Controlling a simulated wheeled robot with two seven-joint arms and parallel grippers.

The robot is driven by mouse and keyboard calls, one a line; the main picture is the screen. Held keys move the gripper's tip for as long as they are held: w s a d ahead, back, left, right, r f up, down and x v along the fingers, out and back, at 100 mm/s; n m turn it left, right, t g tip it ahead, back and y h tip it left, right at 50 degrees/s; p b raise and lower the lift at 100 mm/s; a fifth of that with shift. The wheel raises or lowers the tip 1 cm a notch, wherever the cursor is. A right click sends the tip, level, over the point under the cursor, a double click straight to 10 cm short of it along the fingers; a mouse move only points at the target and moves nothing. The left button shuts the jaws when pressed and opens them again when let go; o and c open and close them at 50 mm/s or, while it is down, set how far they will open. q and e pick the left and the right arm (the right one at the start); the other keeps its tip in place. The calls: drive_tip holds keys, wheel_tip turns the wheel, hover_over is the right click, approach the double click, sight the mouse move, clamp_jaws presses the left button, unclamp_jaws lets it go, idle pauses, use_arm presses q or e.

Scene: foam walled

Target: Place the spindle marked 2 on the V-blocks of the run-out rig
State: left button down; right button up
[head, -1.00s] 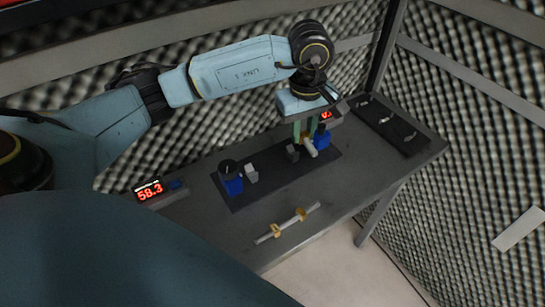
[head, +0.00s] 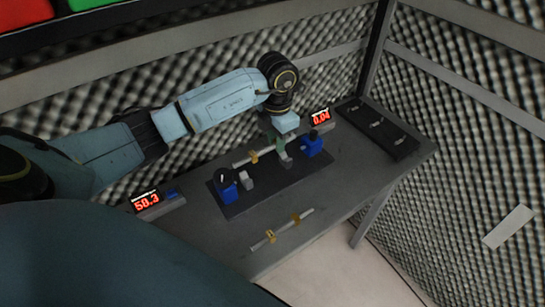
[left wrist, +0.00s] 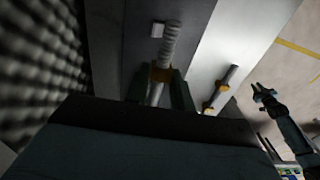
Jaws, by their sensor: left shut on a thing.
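My left gripper (head: 281,144) is shut on a pale spindle (head: 241,163) with a brass-coloured collar, also seen in the left wrist view (left wrist: 171,42). The spindle lies roughly along the rig's dark base plate (head: 262,191) and looks a little above it. Two grey V-blocks, one at left (head: 247,181) and one at right (head: 286,160), stand on the plate; I cannot tell whether the spindle touches them. A second spindle (head: 288,228) with two brass-coloured collars lies on the table in front. No spindle number is legible. A dark gripper (left wrist: 263,93), apparently my right, shows in the left wrist view; its opening is unclear.
Blue units stand at the plate's left (head: 226,186) and right (head: 311,146) ends. Red displays read 58.3 (head: 146,202) and 0.04 (head: 320,117). A dark tray (head: 398,145) with small pale items lies at the table's right end. Foam walls close in behind and right.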

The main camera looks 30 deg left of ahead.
use_arm(q)
drive_tip(key=shift+f, duration=3.2)
drive_tip(key=shift+f, duration=0.1)
drive_tip(key=c, duration=1.2)
unclamp_jaws()
wheel_tip(320, 180, up, 12)
drive_tip(key=shift+r, duration=0.1)
